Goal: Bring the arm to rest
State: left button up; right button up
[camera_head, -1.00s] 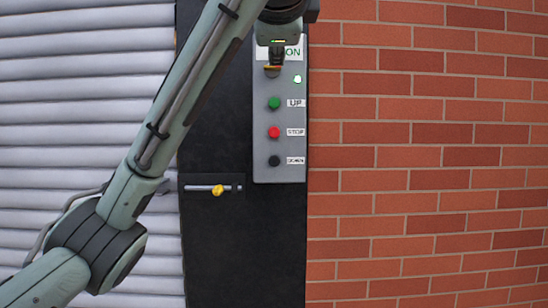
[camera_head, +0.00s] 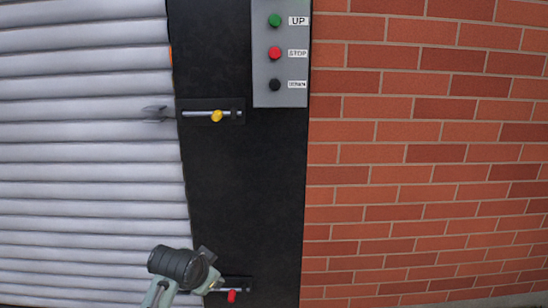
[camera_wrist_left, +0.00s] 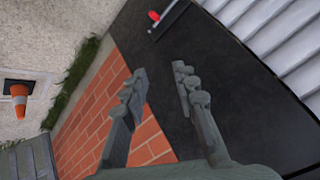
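My left arm (camera_head: 180,268) shows at the bottom of the head view, in front of the shutter and the lower bolt. I cannot make out its fingers there. In the left wrist view my left gripper (camera_wrist_left: 160,84) has its two fingers apart, with nothing between them. The brick wall and the dark post lie beyond the fingers. My right gripper is in neither view.
A grey control panel (camera_head: 262,94) with green, red and black buttons is on the black post (camera_head: 245,190). Bolts with a yellow knob (camera_head: 216,116) and a red knob (camera_head: 231,296) sit below. A grey shutter (camera_head: 80,150), brick wall (camera_head: 430,160) and orange cone (camera_wrist_left: 19,95) also show.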

pick_arm(q)
jog(key=s+a+f+n+g, duration=0.1)
jog(key=s+a+f, duration=0.3)
jog(key=s+f, duration=0.4)
jog(key=s+a+f+n+g+y, duration=0.1)
jog(key=s+a+f, duration=0.3)
jog(key=s+f, duration=0.4)
jog(key=s+a+f+n+g, duration=0.3)
jog(key=s+f, duration=0.6)
jog(key=s, duration=0.5)
jog(key=shift+a+y, duration=0.3)
jog(key=shift+a, duration=0.3)
jog(key=shift+s, duration=0.1)
